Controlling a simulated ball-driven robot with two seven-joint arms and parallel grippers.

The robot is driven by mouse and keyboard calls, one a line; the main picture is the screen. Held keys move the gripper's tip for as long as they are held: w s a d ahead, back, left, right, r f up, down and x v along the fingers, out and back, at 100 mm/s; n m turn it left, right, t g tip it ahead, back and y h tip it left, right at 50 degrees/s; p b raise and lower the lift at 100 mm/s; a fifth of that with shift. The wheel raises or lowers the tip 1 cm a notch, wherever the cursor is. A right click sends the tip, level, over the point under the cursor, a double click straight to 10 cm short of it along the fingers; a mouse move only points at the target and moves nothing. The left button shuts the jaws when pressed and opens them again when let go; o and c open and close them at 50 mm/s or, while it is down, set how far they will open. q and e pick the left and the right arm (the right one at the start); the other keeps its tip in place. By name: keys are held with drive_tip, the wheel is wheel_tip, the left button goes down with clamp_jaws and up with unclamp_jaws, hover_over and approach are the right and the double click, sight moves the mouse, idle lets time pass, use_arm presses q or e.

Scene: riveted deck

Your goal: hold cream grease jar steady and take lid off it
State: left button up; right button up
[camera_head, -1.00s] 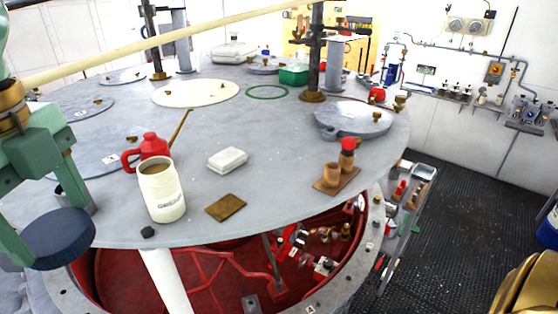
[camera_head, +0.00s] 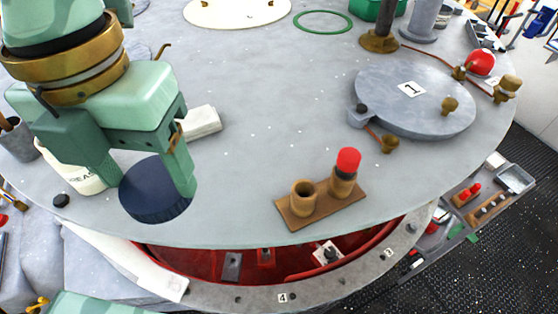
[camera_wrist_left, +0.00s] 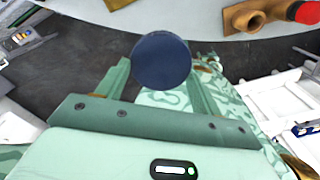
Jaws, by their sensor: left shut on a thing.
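The cream grease jar (camera_head: 88,183) stands on the grey round deck, mostly hidden behind my left gripper in the head view; only its lower part with some lettering shows. My left gripper (camera_head: 146,184) is shut on the dark blue round lid (camera_head: 155,203), held in front and to the right of the jar, apart from it. In the left wrist view the lid (camera_wrist_left: 162,62) sits between the two fingers of my left gripper (camera_wrist_left: 160,85). The jar's mouth is hidden now.
A white block (camera_head: 201,121) lies behind the left gripper. A wooden stand (camera_head: 325,208) with a cup and a red-topped piece is to the right. A grey disc marked 1 (camera_head: 415,105) lies farther back. The deck between is clear.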

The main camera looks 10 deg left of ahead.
use_arm(q)
drive_tip(key=shift+w+d, duration=0.1)
drive_tip(key=shift+f, duration=0.2)
drive_tip(key=shift+m, duration=0.3)
drive_tip(key=w+d+f, duration=0.1)
drive_tip(key=w+f, duration=0.1)
drive_tip(key=w, duration=0.1)
drive_tip(key=w+d+f, duration=0.2)
drive_tip(key=w+f, duration=0.1)
drive_tip(key=w, duration=0.1)
drive_tip(key=w+d+f+b, duration=0.1)
drive_tip(key=w+d+f, duration=0.1)
drive_tip(key=w+f, duration=0.1)
drive_tip(key=shift+w+f, duration=0.2)
drive_tip(key=shift+w, duration=0.4)
drive_tip(key=f, duration=0.2)
drive_tip(key=w+f, duration=0.1)
drive_tip(key=f, duration=0.1)
drive_tip(key=shift+d+f, duration=0.1)
drive_tip(key=shift+d, duration=0.05)
drive_tip(key=shift+s+f, duration=0.1)
drive_tip(key=shift+s, duration=0.1)
drive_tip(key=o, duration=1.4)
drive_tip(key=shift+w, duration=0.1)
